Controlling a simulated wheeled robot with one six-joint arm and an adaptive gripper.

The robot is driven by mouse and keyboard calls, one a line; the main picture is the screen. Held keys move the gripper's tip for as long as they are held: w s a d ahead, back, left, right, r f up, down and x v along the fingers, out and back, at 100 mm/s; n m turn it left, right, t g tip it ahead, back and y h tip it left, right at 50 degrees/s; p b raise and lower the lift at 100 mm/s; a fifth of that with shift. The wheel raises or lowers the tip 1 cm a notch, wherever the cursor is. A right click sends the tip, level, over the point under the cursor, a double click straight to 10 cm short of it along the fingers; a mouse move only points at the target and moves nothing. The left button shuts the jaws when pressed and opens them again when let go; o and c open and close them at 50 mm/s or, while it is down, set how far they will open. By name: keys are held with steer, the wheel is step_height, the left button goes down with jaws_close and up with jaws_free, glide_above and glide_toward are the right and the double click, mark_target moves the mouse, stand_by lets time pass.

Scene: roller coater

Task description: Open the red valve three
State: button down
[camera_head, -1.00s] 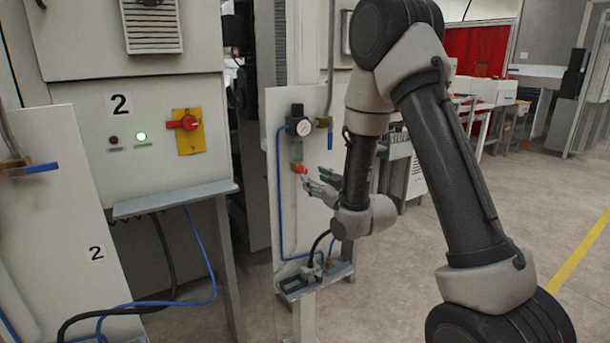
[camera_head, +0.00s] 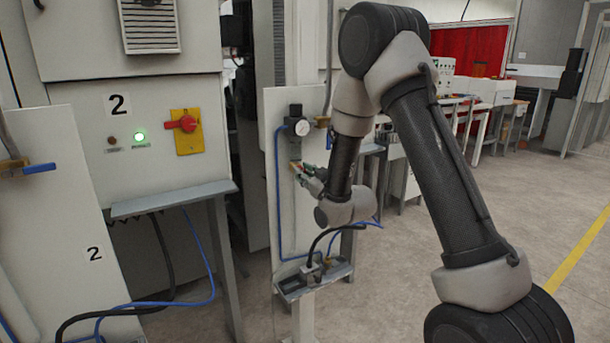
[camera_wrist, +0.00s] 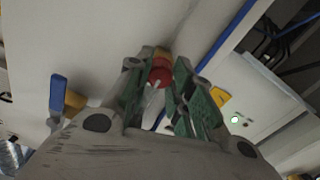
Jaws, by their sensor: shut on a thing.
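The red valve (camera_wrist: 161,75) is a small red knob on a brass fitting, seen at the top middle of the wrist view. It sits on a white panel (camera_head: 284,222), below a pressure gauge (camera_head: 302,128). My gripper (camera_head: 301,174) is at the valve, and its green-padded fingers are shut on the red knob. The head view shows the fingers reaching the panel from the right, and they hide most of the valve there.
A blue-handled brass valve (camera_wrist: 60,92) is on the panel at the left of the wrist view. A metal shelf (camera_head: 314,283) juts out below. A machine with a red switch on a yellow plate (camera_head: 188,145) stands to the left. The floor at right is open.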

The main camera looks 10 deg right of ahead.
steer(key=shift+n, duration=0.3)
steer(key=n, duration=1.7)
steer(key=shift+n, duration=0.3)
stand_by(0.4)
steer(key=c, duration=1.2)
jaws_free()
